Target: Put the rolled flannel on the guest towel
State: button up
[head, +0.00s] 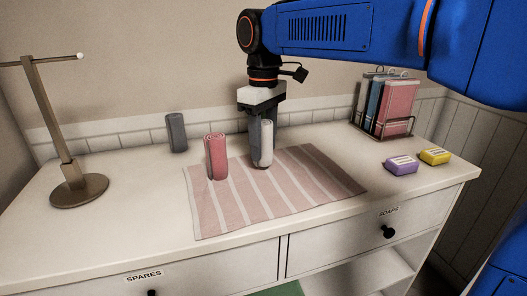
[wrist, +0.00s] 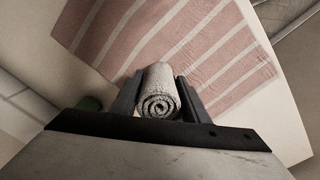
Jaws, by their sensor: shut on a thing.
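My gripper (head: 262,150) points down at the middle back of the dresser top, shut on a pale grey-white rolled flannel (head: 266,140). The flannel is upright between the fingers, and its spiral end (wrist: 159,106) faces the wrist camera. The guest towel (head: 290,190) is pink with white stripes and lies flat on the dresser. It also shows in the wrist view (wrist: 205,50). The flannel's lower end overlaps the back part of the towel in the head view; I cannot tell whether it touches the cloth.
A pink roll (head: 216,157) stands upright at the towel's back left. A dark grey roll (head: 177,132) stands near the wall. A brass stand (head: 79,190) is at left. Books in a rack (head: 388,105), a purple soap (head: 401,165) and a yellow soap (head: 434,157) are at right. The towel's front half is clear.

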aim_at(263, 123)
jog(key=shift+f, duration=1.05)
jog(key=shift+f, duration=0.3)
jog(key=o, duration=1)
jog(key=shift+f, duration=0.1)
notch_tip(263, 123, up, 13)
jog(key=shift+f, duration=0.1)
